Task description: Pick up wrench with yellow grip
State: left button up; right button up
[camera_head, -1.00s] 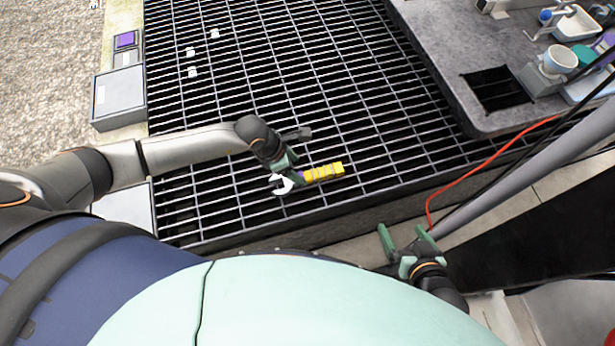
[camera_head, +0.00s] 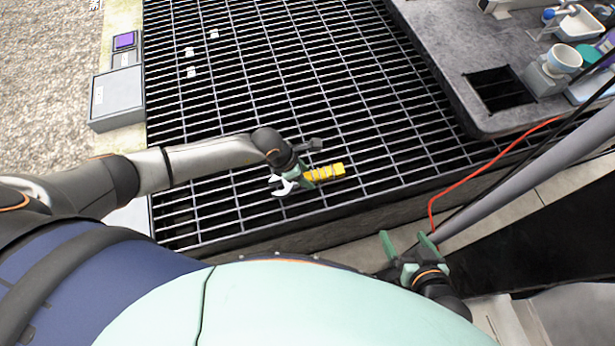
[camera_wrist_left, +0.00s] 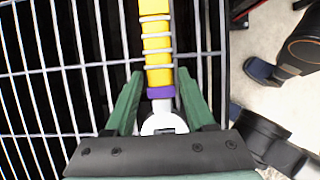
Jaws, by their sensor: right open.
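The wrench with the yellow grip (camera_head: 325,172) lies on the metal grating, its silver open jaw (camera_head: 282,186) pointing left in the head view. In the left wrist view, its yellow grip (camera_wrist_left: 156,45) with a purple collar runs up from between my fingers. My left gripper (camera_wrist_left: 160,95) is open, with one green finger on each side of the wrench near the collar; I cannot tell whether they touch it. In the head view my left gripper (camera_head: 298,179) is over the wrench's neck and hides part of it. My right gripper (camera_head: 407,244) is open and empty, off the grating's near edge.
The dark grating (camera_head: 330,80) is mostly clear, with several small white pieces at the upper left. A grey worktop (camera_head: 440,50) with cups and trays stands at the upper right. A red cable (camera_head: 470,164) and a grey pole (camera_head: 530,165) are at the right.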

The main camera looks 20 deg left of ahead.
pick_arm(q)
grip_shut()
jog(key=shift+r, duration=0.15)
dwell(0.4)
